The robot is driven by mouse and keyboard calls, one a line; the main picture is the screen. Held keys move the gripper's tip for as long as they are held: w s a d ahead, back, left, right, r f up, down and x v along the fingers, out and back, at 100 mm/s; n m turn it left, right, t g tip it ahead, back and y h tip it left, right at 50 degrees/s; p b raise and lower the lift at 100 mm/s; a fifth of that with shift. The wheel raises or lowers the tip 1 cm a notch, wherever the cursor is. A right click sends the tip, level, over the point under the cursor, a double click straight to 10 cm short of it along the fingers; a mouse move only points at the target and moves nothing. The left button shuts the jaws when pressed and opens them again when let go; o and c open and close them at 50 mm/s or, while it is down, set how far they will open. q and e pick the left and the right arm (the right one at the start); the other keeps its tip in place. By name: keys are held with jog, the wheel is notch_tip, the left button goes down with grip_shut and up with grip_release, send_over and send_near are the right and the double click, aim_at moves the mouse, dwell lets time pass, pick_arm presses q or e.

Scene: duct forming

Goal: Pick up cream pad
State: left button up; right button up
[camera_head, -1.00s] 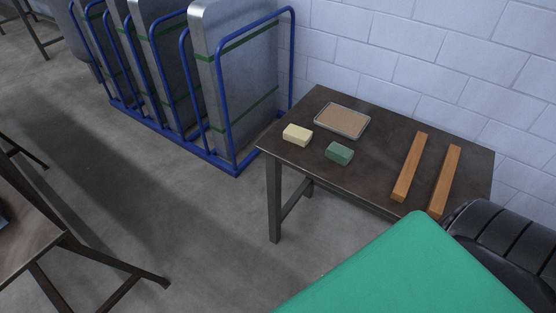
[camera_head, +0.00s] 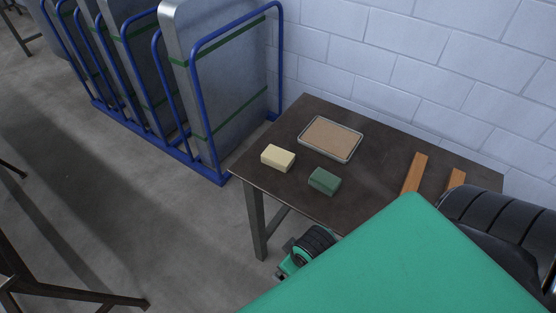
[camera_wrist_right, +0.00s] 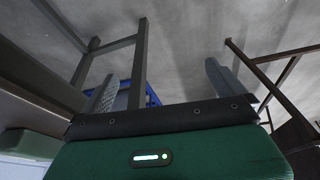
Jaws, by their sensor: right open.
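The cream pad (camera_head: 278,158) lies flat near the left front corner of the dark table in the head view. A green pad (camera_head: 324,181) lies to its right, a little apart. My right gripper (camera_wrist_right: 163,85) is open and empty in the right wrist view, its two grey fingers wide apart. Part of my right wrist (camera_head: 300,252) shows below the table's front edge in the head view, apart from the cream pad. The cream pad is not clearly seen in the right wrist view. My left gripper is not in view.
The dark table (camera_head: 295,125) also bears a shallow tray (camera_head: 331,138) behind the pads and two wooden bars (camera_head: 415,172) at right, partly hidden by my green arm. A blue rack (camera_head: 215,172) with metal panels stands left of the table. A block wall is behind.

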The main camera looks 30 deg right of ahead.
jog(key=w+a+r+n+g+y, duration=0.1)
jog(key=w+r+n, duration=0.3)
jog(key=w+n, duration=0.35)
jog(key=w+a+r+n+g, duration=0.1)
jog(key=w+r+n, duration=0.2)
jog(key=w+n, duration=0.5)
jog(key=w+d+r+n+g+h, duration=0.15)
jog(key=w+d+r+n, duration=0.35)
jog(key=w+d+r, duration=0.95)
send_over(277, 156)
notch_tip(277, 156, down, 10)
jog(key=shift+w+a+f+p, duration=0.1)
jog(key=shift+f+p, duration=0.1)
jog(key=shift+p, duration=0.25)
jog(key=f+p, duration=0.1)
jog(key=f, duration=0.3)
jog(key=shift+d+f, duration=0.1)
jog(key=shift+d, duration=0.1)
jog(key=shift+f, duration=0.6)
jog(key=c, duration=0.7)
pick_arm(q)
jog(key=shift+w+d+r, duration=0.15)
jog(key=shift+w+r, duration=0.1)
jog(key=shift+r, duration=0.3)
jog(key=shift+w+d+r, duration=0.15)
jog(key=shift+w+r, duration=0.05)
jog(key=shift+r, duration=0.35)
pick_arm(e)
jog(key=shift+r, duration=0.1)
